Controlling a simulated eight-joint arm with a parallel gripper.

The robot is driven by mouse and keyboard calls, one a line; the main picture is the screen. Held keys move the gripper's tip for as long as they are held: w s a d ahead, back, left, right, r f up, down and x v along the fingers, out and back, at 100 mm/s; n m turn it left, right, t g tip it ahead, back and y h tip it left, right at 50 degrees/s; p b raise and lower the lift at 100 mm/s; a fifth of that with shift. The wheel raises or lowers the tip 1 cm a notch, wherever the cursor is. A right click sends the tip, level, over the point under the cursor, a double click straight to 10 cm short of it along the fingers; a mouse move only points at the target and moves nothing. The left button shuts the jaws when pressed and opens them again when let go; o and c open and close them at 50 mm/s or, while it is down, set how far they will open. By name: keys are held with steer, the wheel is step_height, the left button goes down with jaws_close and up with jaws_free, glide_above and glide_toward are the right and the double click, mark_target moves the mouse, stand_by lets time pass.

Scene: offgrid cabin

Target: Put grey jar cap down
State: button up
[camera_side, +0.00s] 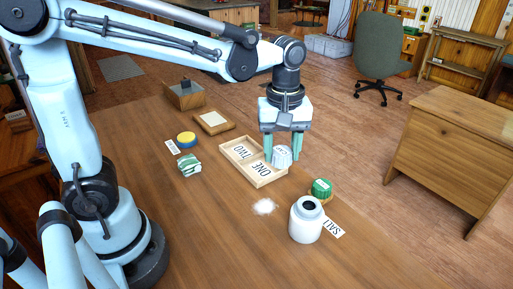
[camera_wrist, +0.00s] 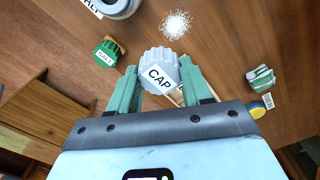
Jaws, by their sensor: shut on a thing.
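The grey ribbed jar cap (camera_side: 282,157) is between the green fingers of my gripper (camera_side: 282,153). In the wrist view the cap (camera_wrist: 158,50) carries a white label reading CAP, and my gripper (camera_wrist: 158,75) is shut on its sides. In the side view the cap appears over the right edge of a shallow wooden tray (camera_side: 237,170) with two compartments marked ONE and TWO. I cannot tell its exact height above the tray. In the wrist view the tray is mostly hidden behind the cap and fingers.
A white jar (camera_side: 305,222) with a dark opening stands near a SALT card (camera_side: 333,228). A green lid (camera_side: 321,187) and spilled white salt (camera_side: 264,206) lie close by. A striped cloth (camera_side: 190,166), a yellow-blue tin (camera_side: 186,139) and a wooden box (camera_side: 184,96) are left of the tray.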

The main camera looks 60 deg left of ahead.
steer(key=w+a+f, duration=0.1)
steer(key=a+f, duration=0.1)
steer(key=a, duration=0.2)
steer(key=w+a+f, duration=0.1)
steer(key=a+f, duration=0.1)
steer(key=a, duration=0.2)
steer(key=w+a+f, duration=0.1)
steer(key=a+f, duration=0.1)
steer(key=a, duration=0.1)
steer(key=shift+w+a+f, duration=0.35)
steer(key=shift+a+f, duration=0.15)
steer(key=shift+f, duration=1.95)
steer(key=shift+f, duration=0.15)
steer(key=o, duration=1.2)
